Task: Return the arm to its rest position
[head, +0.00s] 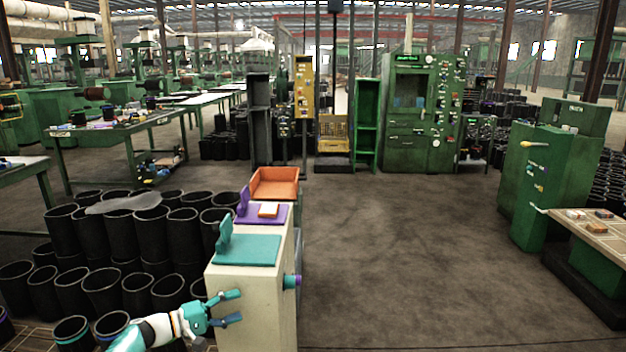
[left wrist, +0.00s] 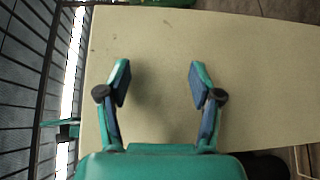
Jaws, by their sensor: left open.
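My left gripper (head: 232,307) comes in from the lower left of the head view on a white and teal arm. It is in front of the cream side of a cabinet (head: 240,284). In the left wrist view the same gripper (left wrist: 160,82) has its two fingers spread wide with nothing between them. The pale cabinet face (left wrist: 160,40) fills most of the view beyond the fingers. I cannot tell whether the fingers touch it. My right gripper is in neither view.
The cabinet top carries a teal plate (head: 247,250), a purple plate (head: 270,219) and an orange tray (head: 275,187). Many black rubber sleeves (head: 150,235) stand stacked at the left. A green machine (head: 545,175) and a table (head: 590,236) stand at the right. The middle floor is clear.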

